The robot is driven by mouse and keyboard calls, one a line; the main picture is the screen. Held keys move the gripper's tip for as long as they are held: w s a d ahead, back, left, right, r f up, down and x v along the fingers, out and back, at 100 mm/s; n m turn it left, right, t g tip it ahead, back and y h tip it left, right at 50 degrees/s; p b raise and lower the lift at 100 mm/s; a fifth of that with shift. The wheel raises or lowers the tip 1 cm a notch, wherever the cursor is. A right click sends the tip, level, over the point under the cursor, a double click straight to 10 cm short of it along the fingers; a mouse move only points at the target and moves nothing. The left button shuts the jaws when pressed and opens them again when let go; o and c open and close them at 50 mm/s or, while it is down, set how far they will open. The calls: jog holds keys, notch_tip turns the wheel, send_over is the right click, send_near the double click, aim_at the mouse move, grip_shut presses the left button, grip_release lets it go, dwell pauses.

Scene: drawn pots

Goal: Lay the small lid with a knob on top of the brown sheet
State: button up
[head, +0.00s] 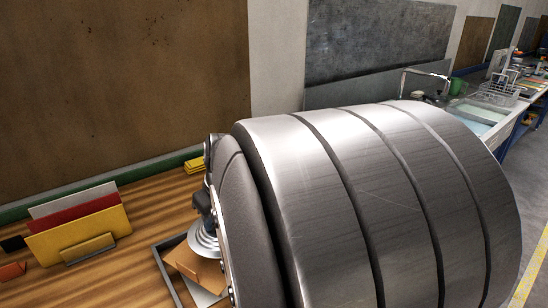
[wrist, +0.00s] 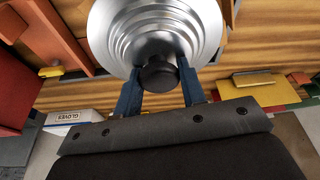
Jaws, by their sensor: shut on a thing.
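The small lid (wrist: 157,30) is a silver disc with concentric rings and a black knob (wrist: 158,76). In the wrist view, my gripper (wrist: 158,86) has its two blue fingers shut on the knob. In the head view, the lid's edge (head: 203,246) shows beside my large metal arm, which hides the rest of it. The brown sheet (head: 207,276) lies in a dark-edged tray, just below the lid in that view and partly hidden by my arm. I cannot tell whether the lid touches it. My gripper (head: 207,207) is mostly hidden in the head view.
A stand with yellow, red and grey sheets (head: 78,228) is on the wooden table at the left. Small yellow blocks (head: 195,165) lie at the back edge. The dark tray (head: 165,268) has a raised rim.

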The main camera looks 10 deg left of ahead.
jog(key=shift+a+f, duration=0.45)
jog(key=shift+a, duration=0.15)
jog(key=shift+a+f, duration=0.4)
jog(key=shift+a, duration=0.2)
jog(key=shift+f, duration=1.9)
jog(key=shift+f, duration=0.1)
jog(key=o, duration=1)
jog(key=shift+o, duration=0.2)
jog(key=v, duration=1.2)
